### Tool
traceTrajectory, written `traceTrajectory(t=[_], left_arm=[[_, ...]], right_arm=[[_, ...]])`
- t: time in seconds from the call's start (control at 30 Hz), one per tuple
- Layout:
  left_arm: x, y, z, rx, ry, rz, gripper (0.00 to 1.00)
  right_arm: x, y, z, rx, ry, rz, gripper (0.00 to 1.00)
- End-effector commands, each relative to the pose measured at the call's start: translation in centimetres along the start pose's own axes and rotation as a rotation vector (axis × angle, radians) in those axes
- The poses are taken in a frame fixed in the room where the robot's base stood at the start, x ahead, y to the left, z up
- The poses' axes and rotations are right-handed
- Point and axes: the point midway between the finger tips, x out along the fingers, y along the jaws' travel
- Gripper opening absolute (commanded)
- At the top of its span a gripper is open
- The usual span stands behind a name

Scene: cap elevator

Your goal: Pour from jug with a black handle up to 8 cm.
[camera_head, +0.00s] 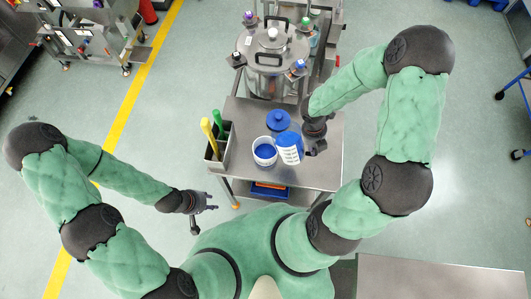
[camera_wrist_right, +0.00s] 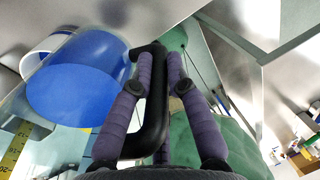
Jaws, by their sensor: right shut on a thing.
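The jug (camera_head: 289,149) has pale walls with white markings and blue inside. My right gripper (camera_head: 317,147) is at its right side. In the right wrist view, the right gripper (camera_wrist_right: 158,65) is shut on the jug's black handle (camera_wrist_right: 153,125), and a broad blue surface (camera_wrist_right: 80,82) shows beside it. The jug appears tilted towards a white container (camera_head: 265,161) at its left, which also holds blue. This container shows at the upper left of the wrist view (camera_wrist_right: 35,60). I cannot tell whether liquid is flowing. My left gripper (camera_head: 211,201) is open and empty, left of the cart.
The steel cart top (camera_head: 325,175) has free room at the front. A blue round lid-like thing (camera_head: 278,120) stands behind the jug. A grey holder (camera_head: 218,150) with yellow and green handles is at the left edge. A large steel vessel (camera_head: 271,55) stands beyond.

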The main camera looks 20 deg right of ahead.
Motion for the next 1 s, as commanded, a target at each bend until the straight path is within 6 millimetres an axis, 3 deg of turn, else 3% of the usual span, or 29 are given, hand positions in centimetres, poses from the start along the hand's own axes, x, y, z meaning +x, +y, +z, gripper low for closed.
traceTrajectory(t=[1.0], left_arm=[[-0.33,0.12,0.02,0.0,0.0,0.0,0.4]], right_arm=[[-0.2,-0.16,0.07,-0.001,0.012,-0.059,0.0]])
